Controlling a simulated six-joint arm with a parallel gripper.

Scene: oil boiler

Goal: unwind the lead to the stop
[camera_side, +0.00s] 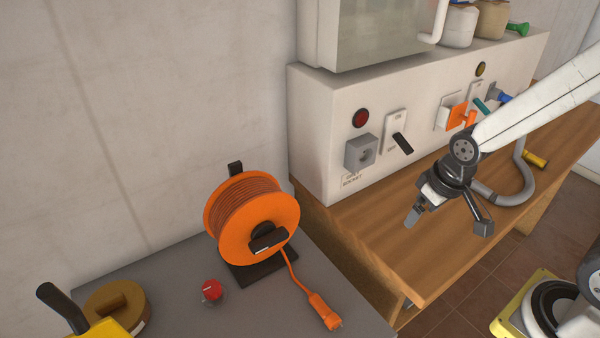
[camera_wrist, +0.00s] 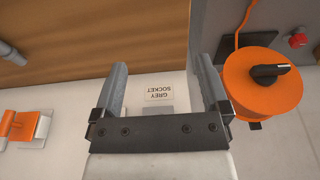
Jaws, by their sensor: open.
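The orange cable reel (camera_side: 255,218) stands on the grey surface in the side view, with reddish-brown lead wound on its drum. Its black handle (camera_side: 268,239) is on the front face and also shows in the wrist view (camera_wrist: 268,73). A short length of orange lead hangs from the reel to an orange plug (camera_side: 325,312) lying near the front edge of the grey surface. My gripper (camera_side: 450,219) is open and empty above the wooden bench, to the right of the reel and apart from it. In the wrist view its fingers (camera_wrist: 160,82) frame the grey socket label.
A grey socket box (camera_side: 361,153), a red lamp and a black lever (camera_side: 402,144) are on the white panel (camera_side: 330,120). A red knob (camera_side: 211,290) sits beside the reel. A yellow tool and a brown disc (camera_side: 115,308) lie at lower left. The bench front is clear.

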